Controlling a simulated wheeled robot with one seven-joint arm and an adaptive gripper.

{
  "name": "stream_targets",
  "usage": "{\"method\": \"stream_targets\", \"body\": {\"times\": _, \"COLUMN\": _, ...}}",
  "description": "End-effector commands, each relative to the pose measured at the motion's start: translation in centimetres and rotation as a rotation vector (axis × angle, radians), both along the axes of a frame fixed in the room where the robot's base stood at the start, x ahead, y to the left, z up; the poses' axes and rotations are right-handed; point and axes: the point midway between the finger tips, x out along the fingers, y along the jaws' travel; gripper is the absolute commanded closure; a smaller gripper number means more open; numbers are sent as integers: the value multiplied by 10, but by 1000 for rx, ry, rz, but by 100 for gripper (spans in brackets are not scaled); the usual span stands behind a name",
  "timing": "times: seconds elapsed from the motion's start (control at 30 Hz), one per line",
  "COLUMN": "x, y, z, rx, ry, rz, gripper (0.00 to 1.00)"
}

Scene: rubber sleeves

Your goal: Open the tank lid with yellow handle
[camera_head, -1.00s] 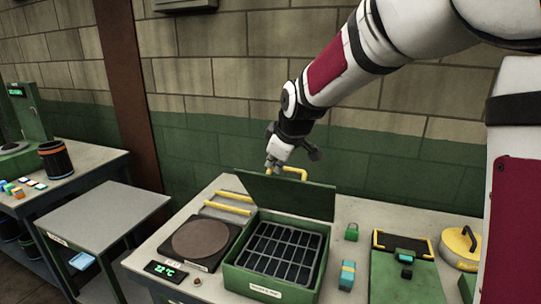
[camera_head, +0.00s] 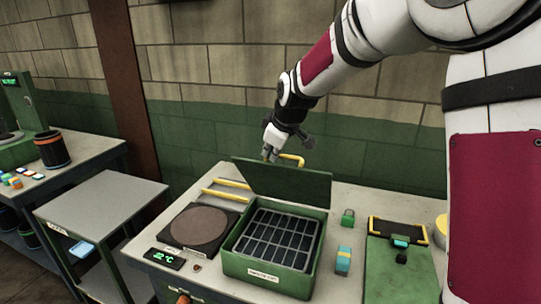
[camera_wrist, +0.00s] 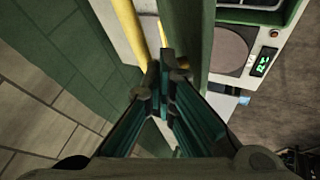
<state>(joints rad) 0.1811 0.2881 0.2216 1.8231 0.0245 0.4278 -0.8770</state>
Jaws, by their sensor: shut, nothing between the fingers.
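The green tank (camera_head: 268,284) has a labelled front and a dark grid of cells inside. Its lid (camera_head: 290,185) is raised, standing roughly upright at the tank's back edge. The yellow handle (camera_head: 293,158) shows above the lid's top edge, on the far side; in the wrist view the handle (camera_wrist: 130,28) runs beside the lid (camera_wrist: 198,40). My gripper (camera_head: 269,154) is at the lid's top edge, left of the handle bend. In the wrist view my gripper (camera_wrist: 163,78) is shut and empty, between handle and lid; contact is unclear.
A hot plate (camera_head: 198,225) with a round top and a temperature display (camera_head: 165,258) stands left of the tank. Yellow bars (camera_head: 222,192) lie behind it. Small blocks (camera_head: 343,260) and a green station (camera_head: 398,255) are to the right. A brick wall (camera_head: 220,130) is behind.

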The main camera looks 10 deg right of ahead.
Motion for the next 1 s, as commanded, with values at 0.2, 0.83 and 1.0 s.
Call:
{"method": "stream_targets", "body": {"times": 0.2, "x": 6, "y": -4, "z": 3, "rx": 13, "ry": 18, "rz": -1, "gripper": 100}}
{"method": "stream_targets", "body": {"times": 0.83, "x": 63, "y": -41, "z": 21, "rx": 48, "ry": 69, "rz": -3, "gripper": 100}}
{"method": "stream_targets", "body": {"times": 1.0, "x": 94, "y": -61, "z": 25, "rx": 48, "ry": 70, "rz": -1, "gripper": 100}}
